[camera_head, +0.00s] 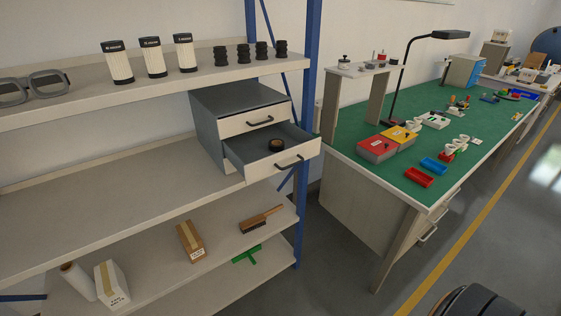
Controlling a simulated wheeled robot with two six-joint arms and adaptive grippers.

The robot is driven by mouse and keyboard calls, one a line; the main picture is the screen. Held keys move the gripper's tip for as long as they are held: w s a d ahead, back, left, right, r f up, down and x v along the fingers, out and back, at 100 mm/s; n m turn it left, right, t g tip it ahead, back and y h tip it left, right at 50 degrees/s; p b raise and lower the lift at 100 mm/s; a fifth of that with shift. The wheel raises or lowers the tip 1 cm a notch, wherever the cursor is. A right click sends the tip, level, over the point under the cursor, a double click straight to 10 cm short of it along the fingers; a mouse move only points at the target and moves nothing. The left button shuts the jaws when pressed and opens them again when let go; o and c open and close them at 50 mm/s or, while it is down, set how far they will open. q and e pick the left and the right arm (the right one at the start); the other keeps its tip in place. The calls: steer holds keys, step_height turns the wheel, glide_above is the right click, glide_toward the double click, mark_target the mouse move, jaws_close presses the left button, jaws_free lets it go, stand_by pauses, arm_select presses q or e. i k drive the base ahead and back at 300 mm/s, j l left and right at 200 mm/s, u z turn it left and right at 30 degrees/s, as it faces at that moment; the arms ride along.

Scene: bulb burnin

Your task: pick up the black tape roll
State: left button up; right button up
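The black tape roll (277,144) lies flat inside the open lower drawer (250,155) of a small grey cabinet. It has a tan or orange centre and sits toward the back of the drawer, clear of the walls. The cabinet (215,110) stands at the right end of the middle shelf. Neither of my grippers shows in this view.
White cylinders and black stacked parts stand on the upper shelf (80,92) above. A blue rack post (307,60) rises right beside the open drawer. A green-topped workbench (345,140) with bins stands to the right. The middle shelf (100,195) left of the cabinet is clear.

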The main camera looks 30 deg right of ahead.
mark_target(275, 145)
steer(key=l+z, duration=0.2)
steer(key=l, duration=0.25)
steer(key=i+l+z, duration=0.15)
steer(key=l, duration=0.3)
steer(key=l+z, duration=0.2)
steer(key=l, duration=0.3)
steer(key=i+l+z, duration=0.15)
steer(key=l, duration=0.25)
steer(key=i+l+z, duration=0.2)
steer(key=l, duration=0.25)
steer(key=k, duration=0.1)
